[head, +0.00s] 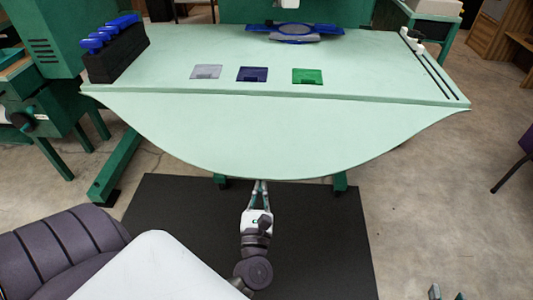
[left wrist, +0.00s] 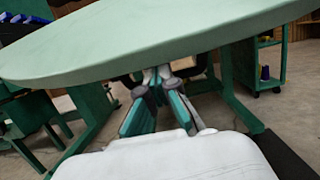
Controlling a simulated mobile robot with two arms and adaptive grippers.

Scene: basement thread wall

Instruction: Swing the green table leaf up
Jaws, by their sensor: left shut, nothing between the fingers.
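The pale green table leaf (head: 275,130) spans the front of the pale green table top (head: 365,55), joined along a straight seam. It looks near level with the top, though I cannot tell the exact angle. Its curved front edge also shows in the left wrist view (left wrist: 150,45). My left gripper (head: 259,183) is shut and empty at the middle of that edge. In the left wrist view its fingertips (left wrist: 158,76) reach beneath the leaf's rim. I cannot tell whether they touch it. My right gripper (head: 446,293) shows only its fingertips at the bottom edge, apart and empty.
A black mat (head: 325,235) lies below. A purple padded seat (head: 60,250) is at lower left.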

